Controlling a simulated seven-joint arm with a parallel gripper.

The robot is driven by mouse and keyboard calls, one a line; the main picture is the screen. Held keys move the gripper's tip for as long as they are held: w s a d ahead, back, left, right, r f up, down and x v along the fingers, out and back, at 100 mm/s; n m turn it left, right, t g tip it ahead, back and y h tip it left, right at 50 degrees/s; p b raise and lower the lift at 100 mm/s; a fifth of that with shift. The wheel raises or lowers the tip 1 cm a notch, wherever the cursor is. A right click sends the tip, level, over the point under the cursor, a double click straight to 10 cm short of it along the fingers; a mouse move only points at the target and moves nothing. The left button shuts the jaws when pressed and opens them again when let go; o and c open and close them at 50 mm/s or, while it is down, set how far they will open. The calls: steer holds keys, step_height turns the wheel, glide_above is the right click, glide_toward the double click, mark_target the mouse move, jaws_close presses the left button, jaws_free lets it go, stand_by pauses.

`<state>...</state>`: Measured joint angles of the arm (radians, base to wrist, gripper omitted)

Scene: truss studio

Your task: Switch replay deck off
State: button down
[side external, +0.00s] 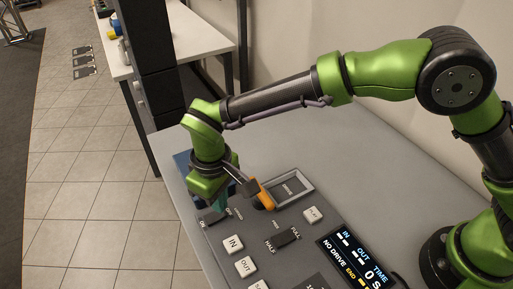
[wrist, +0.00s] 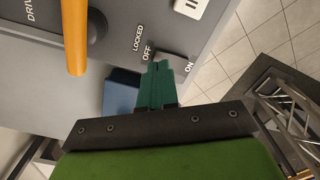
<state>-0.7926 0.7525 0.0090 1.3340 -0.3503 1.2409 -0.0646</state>
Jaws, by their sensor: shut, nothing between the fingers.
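The replay deck (side external: 262,228) is a grey panel of buttons on the table. Its dark rocker switch (side external: 213,218) sits at the near left corner, marked OFF and ON. In the wrist view the rocker (wrist: 178,62) lies just past my fingertips, partly hidden by them. I cannot tell which side is pressed. My gripper (side external: 225,209) is shut and empty, its teal fingers over the rocker's OFF end. They also show in the wrist view (wrist: 160,72); I cannot tell if they touch it. The display (side external: 356,258) is lit and reads NO DRIVE.
An orange lever (side external: 265,194) on a dark knob stands close beside my gripper; it also shows in the wrist view (wrist: 75,35). A blue object (wrist: 122,92) lies behind the fingers. A drive slot (side external: 291,188) and white buttons (side external: 233,243) are nearby. Tiled floor lies left.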

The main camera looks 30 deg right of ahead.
steer(key=shift+f, duration=1)
stand_by(0.3)
steer(key=shift+r, duration=3.55)
steer(key=shift+a, duration=0.1)
steer(key=shift+s+d+f, duration=0.5)
steer(key=shift+s+d, duration=0.1)
steer(key=shift+d, duration=0.2)
steer(key=s+d+r+m+t, duration=0.2)
steer(key=s+d+r+m, duration=0.1)
steer(key=d, duration=0.7)
steer(key=s+d+r+m+t+y, duration=0.1)
steer(key=s+d+r+m+t, duration=0.2)
steer(key=d+r, duration=0.3)
steer(key=s+d+r+m+t+y, duration=0.1)
steer(key=s+d+r+m, duration=0.3)
steer(key=d, duration=1.2)
steer(key=shift+s+r+t, duration=0.45)
steer(key=shift+s+t, duration=0.2)
steer(key=shift+t, duration=0.05)
steer(key=shift+d, duration=0.1)
